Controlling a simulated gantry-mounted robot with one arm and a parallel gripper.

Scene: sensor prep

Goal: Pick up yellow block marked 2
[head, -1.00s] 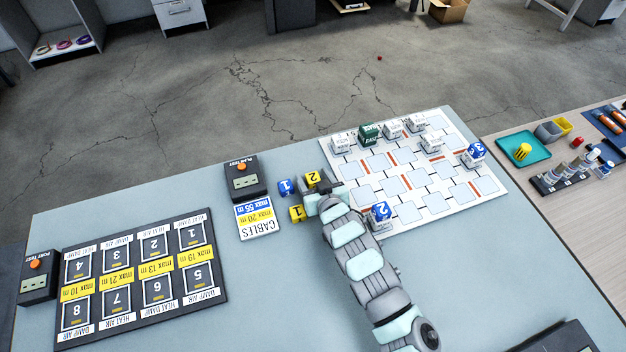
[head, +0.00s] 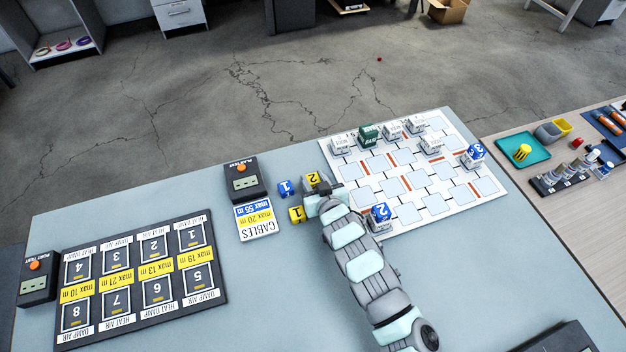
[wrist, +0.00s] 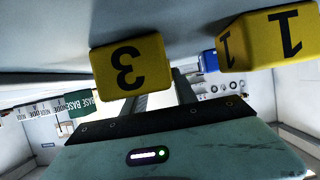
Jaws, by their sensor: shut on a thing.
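The yellow block marked 2 (head: 312,179) is at the end of my arm in the head view, near the left edge of the white grid board. My gripper (head: 319,190) is shut on it; the wrist partly hides the fingers. In the wrist view the held yellow block (wrist: 131,67) sits at the fingertips (wrist: 160,92), and its facing side carries a dark digit that looks like a 3. Whether the block is clear of the table is hard to tell.
Close by are a yellow block marked 1 (head: 297,214) and a blue block marked 1 (head: 286,187). The white grid board (head: 433,205) holds several blocks. Left lie the cables card (head: 257,219), a black tester (head: 243,181) and a dark numbered panel (head: 140,285).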

